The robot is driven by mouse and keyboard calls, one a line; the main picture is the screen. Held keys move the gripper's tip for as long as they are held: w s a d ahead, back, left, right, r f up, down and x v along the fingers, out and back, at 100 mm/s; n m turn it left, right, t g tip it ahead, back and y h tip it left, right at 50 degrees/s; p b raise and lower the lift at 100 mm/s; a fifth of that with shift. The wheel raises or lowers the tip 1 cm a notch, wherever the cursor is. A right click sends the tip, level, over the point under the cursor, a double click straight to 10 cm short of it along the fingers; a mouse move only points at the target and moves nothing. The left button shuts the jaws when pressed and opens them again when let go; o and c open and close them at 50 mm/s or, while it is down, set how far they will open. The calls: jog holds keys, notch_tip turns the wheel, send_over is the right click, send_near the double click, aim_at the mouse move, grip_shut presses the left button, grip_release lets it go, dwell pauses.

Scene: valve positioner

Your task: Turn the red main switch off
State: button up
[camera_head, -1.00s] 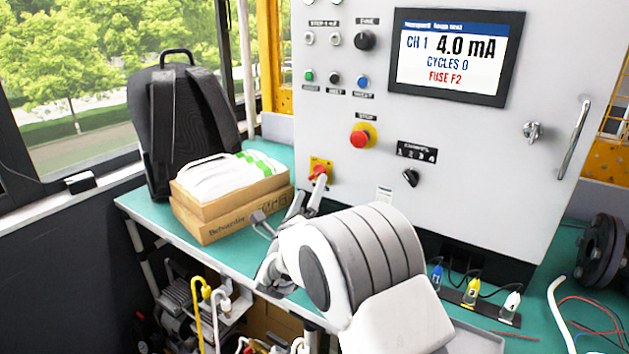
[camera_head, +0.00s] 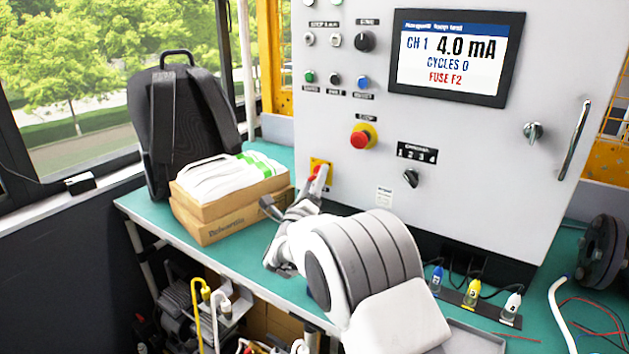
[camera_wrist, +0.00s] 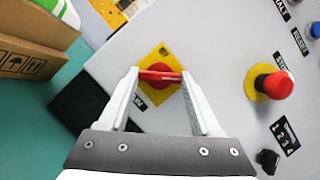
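The red main switch is a small red handle on a yellow plate, low on the left of the grey cabinet front. In the head view its red handle (camera_head: 318,171) shows just above my gripper (camera_head: 293,195), which partly covers the plate. In the wrist view the red handle (camera_wrist: 160,75) lies crosswise between the two fingertips of my gripper (camera_wrist: 161,76). The fingers are apart, one at each end of the handle. I cannot tell whether they press on it.
A red mushroom button (camera_head: 360,139) on a yellow base sits up and right of the switch. A black selector knob (camera_head: 411,178) is to the right. A cardboard box (camera_head: 231,222) and black backpack (camera_head: 178,130) stand left. The display (camera_head: 456,57) reads 4.0 mA.

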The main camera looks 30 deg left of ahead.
jog(key=c, duration=0.5)
